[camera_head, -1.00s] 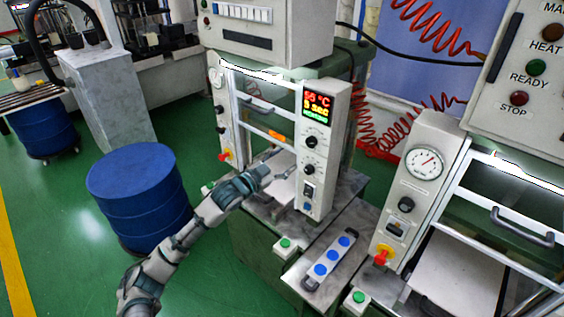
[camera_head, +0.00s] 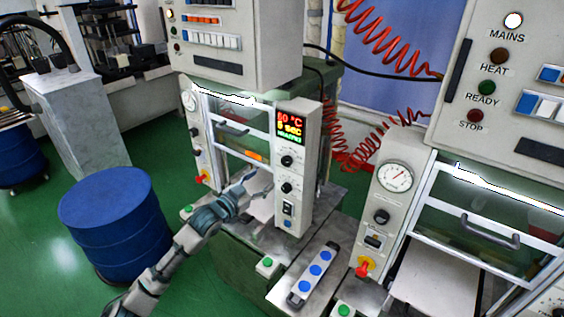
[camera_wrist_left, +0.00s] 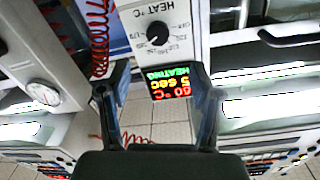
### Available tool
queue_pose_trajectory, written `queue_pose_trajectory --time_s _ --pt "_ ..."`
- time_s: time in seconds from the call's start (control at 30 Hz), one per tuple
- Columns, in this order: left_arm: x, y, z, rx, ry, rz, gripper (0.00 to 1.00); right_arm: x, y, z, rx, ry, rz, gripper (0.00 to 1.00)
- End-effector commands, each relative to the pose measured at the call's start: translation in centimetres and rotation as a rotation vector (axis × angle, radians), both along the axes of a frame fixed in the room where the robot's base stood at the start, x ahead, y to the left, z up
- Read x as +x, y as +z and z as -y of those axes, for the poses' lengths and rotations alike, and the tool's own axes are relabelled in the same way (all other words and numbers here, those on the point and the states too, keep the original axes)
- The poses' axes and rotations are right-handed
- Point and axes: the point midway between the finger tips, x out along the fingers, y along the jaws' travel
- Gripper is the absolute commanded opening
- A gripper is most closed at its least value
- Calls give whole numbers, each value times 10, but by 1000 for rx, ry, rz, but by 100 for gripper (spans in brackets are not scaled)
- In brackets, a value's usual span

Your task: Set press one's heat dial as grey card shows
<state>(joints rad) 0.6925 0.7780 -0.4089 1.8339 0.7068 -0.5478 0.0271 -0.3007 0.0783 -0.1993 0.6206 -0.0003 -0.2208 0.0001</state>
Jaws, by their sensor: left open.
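A press stands mid-view with a white control column (camera_head: 306,155). Its lit display (camera_head: 290,126) reads about 60 °C, 5 sec and a heating line. The heat dial (camera_head: 286,160), a black knob, is just below it, with another black knob under that. In the left wrist view the picture is upside down: the heat dial (camera_wrist_left: 157,33) lies beyond my fingertips and the display (camera_wrist_left: 170,83) shows between the fingers. My left gripper (camera_head: 252,181) is open and empty, left of the column; its fingers (camera_wrist_left: 158,68) appear apart from the dial. I cannot make out a grey card.
A second press with a round gauge (camera_head: 395,178) stands at the right. A strip with blue buttons (camera_head: 315,271) lies on the front ledge. A blue drum (camera_head: 112,205) stands left, near my left arm. Red coiled hoses (camera_head: 375,140) hang behind. Green floor is open at the left.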

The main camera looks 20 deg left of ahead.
Motion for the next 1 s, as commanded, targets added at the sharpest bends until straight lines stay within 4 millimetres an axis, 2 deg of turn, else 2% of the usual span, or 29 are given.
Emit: queue_pose_trajectory --time_s 0.3,0.5,0.7,0.97,1.0 --pt "69 4 28 -1 0 1 64 1 18 0 0 0 2 40" --pt "98 2 38 0 0 1 64 1 23 0 0 0 2 40" --pt "108 1 43 1 0 2 64 1 24 0 0 1 3 40" --pt "108 1 43 1 0 2 64 1 24 1 -1 1 2 40" --pt "108 0 43 1 0 2 54 1 24 1 -1 1 2 40"
